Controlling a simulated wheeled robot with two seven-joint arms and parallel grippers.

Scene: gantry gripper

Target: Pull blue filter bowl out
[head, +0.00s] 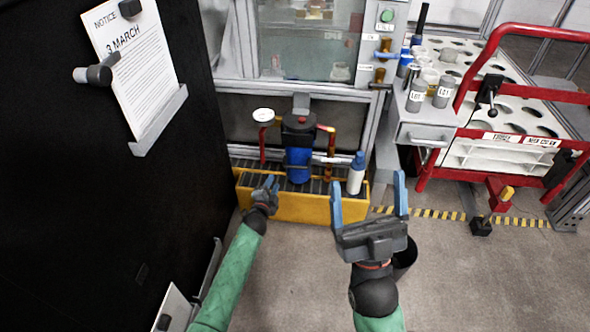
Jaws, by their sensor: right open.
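The blue filter bowl (297,165) hangs upright under a dark filter head (299,122) between red pipes, above the yellow tray (290,208) on the floor. My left gripper (271,184) is in front of the tray, a little left of and below the bowl in the picture. It looks apart from the bowl; its finger gap is too small to tell. My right gripper (369,188) is open and empty, nearer the camera and right of the bowl, its two blue fingers spread wide.
A white bottle with a blue cap (356,174) stands at the tray's right end. A white round gauge (263,115) is left of the filter head. A red-framed cart (470,150) with jars is at right. A black panel (100,200) fills the left.

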